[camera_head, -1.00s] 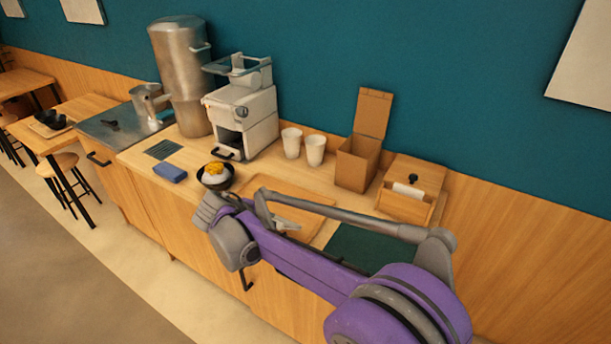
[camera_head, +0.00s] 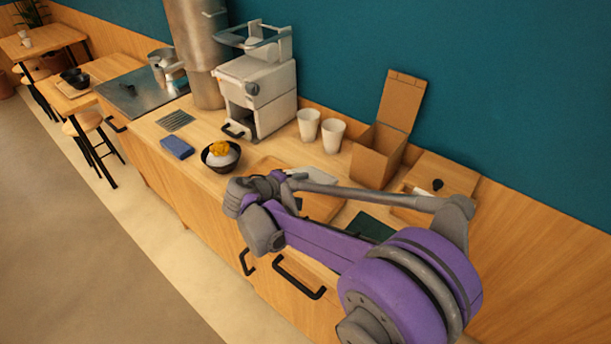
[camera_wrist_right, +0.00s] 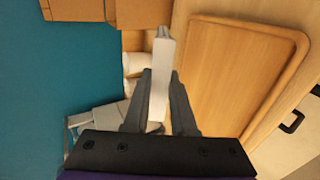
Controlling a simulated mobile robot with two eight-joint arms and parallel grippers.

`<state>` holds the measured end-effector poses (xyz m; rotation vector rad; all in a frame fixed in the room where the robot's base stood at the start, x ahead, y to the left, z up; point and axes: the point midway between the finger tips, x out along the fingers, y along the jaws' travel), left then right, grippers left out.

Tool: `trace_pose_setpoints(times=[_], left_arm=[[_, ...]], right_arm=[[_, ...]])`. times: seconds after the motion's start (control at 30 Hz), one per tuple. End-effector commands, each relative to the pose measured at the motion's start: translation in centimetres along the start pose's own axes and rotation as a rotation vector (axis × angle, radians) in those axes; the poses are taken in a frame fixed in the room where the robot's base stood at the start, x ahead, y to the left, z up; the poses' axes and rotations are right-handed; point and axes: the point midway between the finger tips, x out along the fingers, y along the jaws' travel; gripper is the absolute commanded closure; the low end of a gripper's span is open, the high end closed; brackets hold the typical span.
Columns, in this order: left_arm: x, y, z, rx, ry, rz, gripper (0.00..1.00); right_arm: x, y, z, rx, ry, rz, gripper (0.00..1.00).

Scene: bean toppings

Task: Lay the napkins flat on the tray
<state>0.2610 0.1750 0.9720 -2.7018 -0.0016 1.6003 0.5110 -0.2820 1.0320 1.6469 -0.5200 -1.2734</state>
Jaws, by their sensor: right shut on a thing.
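My right gripper (camera_wrist_right: 161,95) is shut on a white napkin (camera_wrist_right: 162,70), which stands edge-on between its fingers in the right wrist view. In the head view a pale sheet, likely this napkin (camera_head: 314,176), shows just behind my right arm. The wooden tray (camera_wrist_right: 235,75) lies bare to the right of the gripper in the wrist view; my arm covers much of it in the head view (camera_head: 323,208). A wooden box with a black knob (camera_head: 455,178) and a white piece at its front stands at the right. My left gripper is out of view.
A black bowl with white and yellow food (camera_head: 220,156) stands left of the tray. White cups (camera_head: 332,135), an open cardboard box (camera_head: 375,158) and a white machine (camera_head: 258,92) line the back. A blue cloth or sponge (camera_head: 177,147) lies at the counter's front left.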

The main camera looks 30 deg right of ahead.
Motion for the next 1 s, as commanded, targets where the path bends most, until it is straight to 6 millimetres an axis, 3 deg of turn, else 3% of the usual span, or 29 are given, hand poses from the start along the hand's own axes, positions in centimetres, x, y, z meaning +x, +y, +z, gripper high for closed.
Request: trace_pose_setpoints(times=[0.37, 1.0], left_arm=[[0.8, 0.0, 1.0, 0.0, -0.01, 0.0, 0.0], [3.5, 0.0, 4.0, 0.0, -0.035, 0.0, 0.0]], right_arm=[[0.8, -1.4, 0.1, -0.001, -0.001, 0.0, 1.0], [3.4, -5.9, 0.1, -0.002, 0.0, 0.001, 1.0]])
